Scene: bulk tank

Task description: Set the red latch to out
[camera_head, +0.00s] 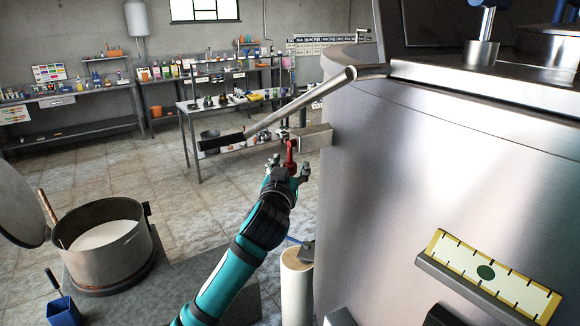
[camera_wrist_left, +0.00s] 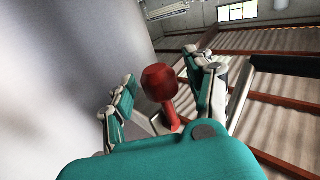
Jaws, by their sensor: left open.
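The red latch (camera_head: 291,150) is a small red lever on the side of the steel tank, under a grey metal block at the tank's left edge. In the left wrist view its dark red knob (camera_wrist_left: 158,82) on a thin red stem stands between the two fingers. My left gripper (camera_head: 289,168) is open, with one finger on either side of the latch. In the left wrist view both fingers (camera_wrist_left: 160,88) look clear of the knob, though contact lower down is hidden. My right gripper is not in view.
The curved wall of the steel tank (camera_head: 420,190) fills the right side. A long metal bar with a black grip (camera_head: 222,143) sticks out above my gripper. An open pot (camera_head: 105,262) stands at lower left. Benches with bottles line the back, and the floor between is clear.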

